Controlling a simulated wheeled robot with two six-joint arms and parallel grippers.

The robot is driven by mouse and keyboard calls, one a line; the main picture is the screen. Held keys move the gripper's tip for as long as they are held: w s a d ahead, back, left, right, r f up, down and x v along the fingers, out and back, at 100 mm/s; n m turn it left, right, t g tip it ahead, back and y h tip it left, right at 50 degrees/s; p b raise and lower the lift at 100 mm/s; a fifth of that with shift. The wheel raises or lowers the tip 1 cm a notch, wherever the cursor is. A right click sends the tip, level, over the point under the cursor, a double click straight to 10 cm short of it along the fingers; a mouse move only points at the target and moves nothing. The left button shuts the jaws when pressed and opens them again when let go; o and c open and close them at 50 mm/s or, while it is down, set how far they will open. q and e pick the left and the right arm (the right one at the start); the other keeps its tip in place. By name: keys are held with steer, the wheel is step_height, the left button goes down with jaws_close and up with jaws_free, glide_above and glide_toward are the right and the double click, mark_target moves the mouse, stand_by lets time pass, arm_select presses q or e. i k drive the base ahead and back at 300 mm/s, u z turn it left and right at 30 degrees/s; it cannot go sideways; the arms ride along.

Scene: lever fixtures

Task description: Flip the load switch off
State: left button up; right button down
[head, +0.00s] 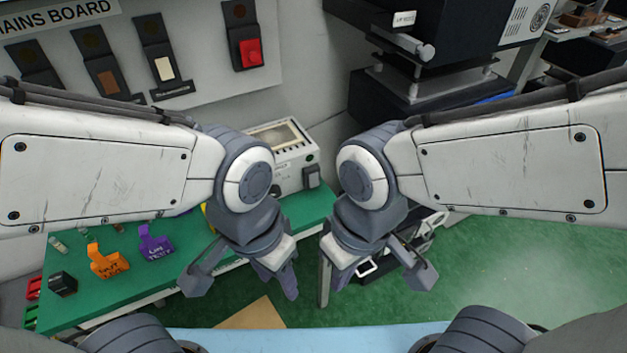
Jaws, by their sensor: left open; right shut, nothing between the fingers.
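The mains board (200,100) is a pale panel at the upper left. It carries a row of dark switch fixtures: a dark one (35,65), one with a brown lever (107,82), one with a cream lever (164,68) and one with a red block (251,52). Their small labels are not readable, so I cannot tell which is the load switch. My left gripper (243,283) is open and empty, low over the bench's right end, away from the board. My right gripper (380,272) is shut and empty, to the right of it over the green floor.
A green bench (110,290) holds an orange tag (107,262), a purple tag (156,246) and a black block (62,284). A pale meter box (285,150) stands behind my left wrist. A dark machine (430,90) is at the upper right. Green floor (530,270) is clear at right.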

mark_target(314, 178)
steer(key=u, duration=1.5)
steer(key=k, duration=0.8)
steer(key=z, duration=1.15)
steer(key=i, duration=0.5)
steer(key=z, duration=0.1)
